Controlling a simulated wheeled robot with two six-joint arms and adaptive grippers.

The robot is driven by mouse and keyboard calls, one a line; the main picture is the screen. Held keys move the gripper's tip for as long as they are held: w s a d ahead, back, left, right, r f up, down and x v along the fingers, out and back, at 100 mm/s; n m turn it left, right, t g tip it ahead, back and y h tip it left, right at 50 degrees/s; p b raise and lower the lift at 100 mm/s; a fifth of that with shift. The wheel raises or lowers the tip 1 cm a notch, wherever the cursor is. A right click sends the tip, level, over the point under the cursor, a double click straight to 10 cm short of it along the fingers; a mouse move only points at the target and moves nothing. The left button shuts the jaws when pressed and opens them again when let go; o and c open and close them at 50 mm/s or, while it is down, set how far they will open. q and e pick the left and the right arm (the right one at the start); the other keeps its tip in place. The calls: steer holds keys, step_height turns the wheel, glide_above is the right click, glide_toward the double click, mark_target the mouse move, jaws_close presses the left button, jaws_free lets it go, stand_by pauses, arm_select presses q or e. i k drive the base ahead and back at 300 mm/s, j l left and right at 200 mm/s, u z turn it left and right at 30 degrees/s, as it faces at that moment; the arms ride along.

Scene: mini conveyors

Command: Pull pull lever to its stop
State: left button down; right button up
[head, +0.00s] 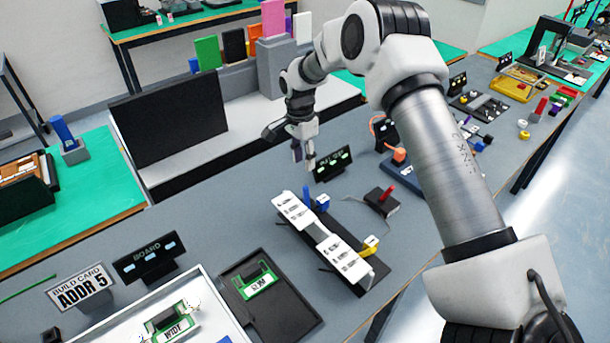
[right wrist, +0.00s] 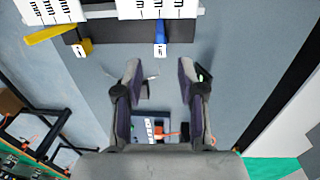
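No part is legibly marked as the pull lever. A blue lever (head: 307,194) with a blue labelled block stands at the far end of a black rack with white cards (head: 330,245). A yellow lever (head: 370,244) sits at the rack's near right. A red lever (head: 388,190) rises from a small black box right of the rack. My right gripper (head: 304,158) is open and empty, above the table beyond the blue lever. In the right wrist view its fingers (right wrist: 160,75) are apart, with the blue lever (right wrist: 160,32) ahead and the yellow lever (right wrist: 45,35) to the left.
A black sign (head: 333,165) stands close to the right gripper. A blue base with an orange part (head: 398,157) is to the right. A dark tray (head: 268,300) and a white tray (head: 205,285) lie left of the rack. Grey table is clear left of the gripper.

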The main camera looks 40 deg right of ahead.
mark_target(391, 188)
steer(key=k, duration=1)
